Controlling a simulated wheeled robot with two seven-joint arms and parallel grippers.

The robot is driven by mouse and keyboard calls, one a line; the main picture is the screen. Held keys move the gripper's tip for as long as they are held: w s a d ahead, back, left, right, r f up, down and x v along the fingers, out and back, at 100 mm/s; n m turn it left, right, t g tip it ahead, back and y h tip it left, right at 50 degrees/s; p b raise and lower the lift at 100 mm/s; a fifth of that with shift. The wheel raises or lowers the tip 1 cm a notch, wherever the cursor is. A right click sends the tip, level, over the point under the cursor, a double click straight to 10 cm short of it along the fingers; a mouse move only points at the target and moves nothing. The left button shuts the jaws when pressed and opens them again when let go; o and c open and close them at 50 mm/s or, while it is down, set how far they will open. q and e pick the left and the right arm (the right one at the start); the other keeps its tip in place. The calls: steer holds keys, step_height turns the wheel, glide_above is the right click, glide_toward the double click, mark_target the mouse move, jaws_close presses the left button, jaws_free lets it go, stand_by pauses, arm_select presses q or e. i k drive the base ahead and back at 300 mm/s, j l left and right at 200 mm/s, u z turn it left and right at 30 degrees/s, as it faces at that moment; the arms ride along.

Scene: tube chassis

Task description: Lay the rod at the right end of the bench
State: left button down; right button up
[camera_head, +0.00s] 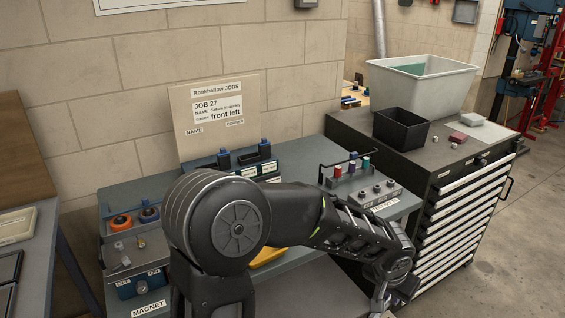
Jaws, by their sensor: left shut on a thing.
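The blue-grey bench (408,204) runs along the wall, and its right end meets a dark drawer cabinet. My left arm crosses the middle of the bench and bends down at the right. My left gripper (381,299) is low at the bottom edge, in front of the bench's right end, and its fingertips are mostly cut off. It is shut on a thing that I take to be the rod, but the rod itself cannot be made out. My right gripper is not in view.
A grey block with several knobs (366,193) and a rack of coloured pieces (351,168) occupy the bench's right part. A magnet station (140,284) stands at left. The cabinet (440,165) holds a black bin (401,128) and a large pale bin (420,84).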

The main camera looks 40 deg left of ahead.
mark_target(313, 168)
steer(key=k+j, duration=0.15)
steer(key=k, duration=0.15)
steer(key=i+j, duration=1.1)
steer(key=i, duration=0.2)
